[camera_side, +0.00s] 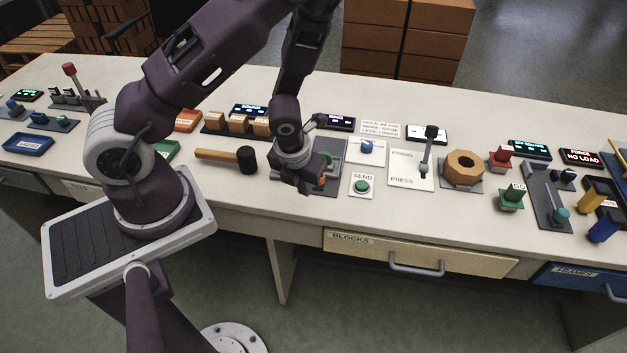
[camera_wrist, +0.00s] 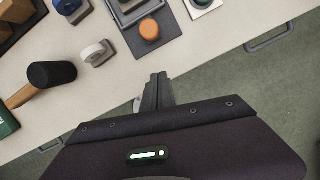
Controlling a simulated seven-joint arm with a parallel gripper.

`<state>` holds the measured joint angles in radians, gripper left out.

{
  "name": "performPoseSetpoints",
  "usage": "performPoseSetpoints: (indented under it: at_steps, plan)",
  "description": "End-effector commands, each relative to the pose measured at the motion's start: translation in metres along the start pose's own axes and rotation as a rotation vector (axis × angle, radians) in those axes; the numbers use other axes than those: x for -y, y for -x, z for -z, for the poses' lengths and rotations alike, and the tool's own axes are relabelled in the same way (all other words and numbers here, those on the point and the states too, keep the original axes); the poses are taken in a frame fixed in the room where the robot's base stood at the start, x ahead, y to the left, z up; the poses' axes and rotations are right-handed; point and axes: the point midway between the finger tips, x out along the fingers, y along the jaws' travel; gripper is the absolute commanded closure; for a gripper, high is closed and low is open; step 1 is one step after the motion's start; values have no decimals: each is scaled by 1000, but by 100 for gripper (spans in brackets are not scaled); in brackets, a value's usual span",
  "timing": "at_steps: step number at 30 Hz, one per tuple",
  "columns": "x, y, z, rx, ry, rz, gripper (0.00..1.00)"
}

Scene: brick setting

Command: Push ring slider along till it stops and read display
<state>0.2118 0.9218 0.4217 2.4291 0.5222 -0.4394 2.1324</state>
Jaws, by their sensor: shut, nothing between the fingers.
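My gripper (camera_side: 305,188) is shut and empty, low over the bench's front part, partly covering a dark grey plate (camera_side: 330,180). In the wrist view its closed fingertips (camera_wrist: 158,78) point at the front edge of a dark plate (camera_wrist: 170,27) with an orange round knob (camera_wrist: 150,29). I cannot tell whether this is the ring slider. A small black display (camera_side: 340,124) with purple lettering stands behind the plate; its text is too small to read surely.
A mallet (camera_side: 247,160) lies left of my gripper; its black head (camera_wrist: 52,75) shows in the wrist view. A small pale round fixture (camera_wrist: 97,53) stands beside the plate. A green SEND button (camera_side: 361,186) is to the right. A BLOCKS drawer (camera_side: 490,262) is below.

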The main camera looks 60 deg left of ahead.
Motion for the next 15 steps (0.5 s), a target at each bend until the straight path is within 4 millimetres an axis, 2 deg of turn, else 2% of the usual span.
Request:
performPoseSetpoints:
  at_steps: [3, 5, 9, 15]
  plan:
    - [-1, -26, 1, -3, 0, -2, 100]
    - [-1, -36, -3, 0, 3, 0, 100]
    - [0, -39, -27, 4, 5, 3, 100]
    - [0, -42, -39, 2, 3, 1, 100]
